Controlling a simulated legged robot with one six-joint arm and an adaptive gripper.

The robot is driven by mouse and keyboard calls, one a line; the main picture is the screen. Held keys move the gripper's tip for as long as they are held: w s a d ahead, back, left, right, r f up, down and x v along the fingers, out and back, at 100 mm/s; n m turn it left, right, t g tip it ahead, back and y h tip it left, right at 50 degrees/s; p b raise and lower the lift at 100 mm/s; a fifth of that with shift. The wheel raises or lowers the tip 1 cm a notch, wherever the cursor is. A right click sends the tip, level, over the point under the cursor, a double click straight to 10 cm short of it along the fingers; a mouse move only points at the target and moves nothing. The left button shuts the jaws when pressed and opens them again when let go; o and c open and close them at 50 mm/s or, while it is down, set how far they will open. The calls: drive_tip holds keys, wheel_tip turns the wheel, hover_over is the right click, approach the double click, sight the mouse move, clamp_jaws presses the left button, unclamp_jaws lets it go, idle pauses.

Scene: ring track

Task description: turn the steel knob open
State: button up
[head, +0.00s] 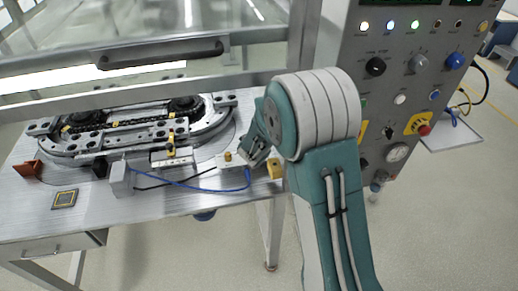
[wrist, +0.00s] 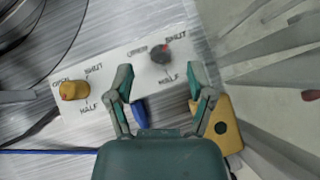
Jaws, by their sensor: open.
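The steel knob (wrist: 160,54) is a dark grey round knob on a white plate (wrist: 108,78) in the wrist view. Its red mark points up and right, toward the printed SHUT; OPEN is to its left and HALF below. My gripper (wrist: 161,80) is open, its two fingertips apart on either side, just short of the knob and not visibly touching it. A brass knob (wrist: 74,90) sits at the plate's left end with its own labels. In the head view my gripper (head: 254,155) is over the plate's right end and hides the steel knob.
A yellow block (wrist: 224,128) with a dark hole is close by my right finger. A blue part (wrist: 139,111) lies between the fingers, near the palm. A ring track (head: 130,125) fills the left bench. A control panel (head: 410,80) stands right.

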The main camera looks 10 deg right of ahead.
drive_tip(key=x, duration=0.2)
drive_tip(key=shift+w+d+f, duration=0.2)
drive_tip(key=shift+f, duration=0.05)
drive_tip(key=shift+w+f, duration=0.45)
clamp_jaws()
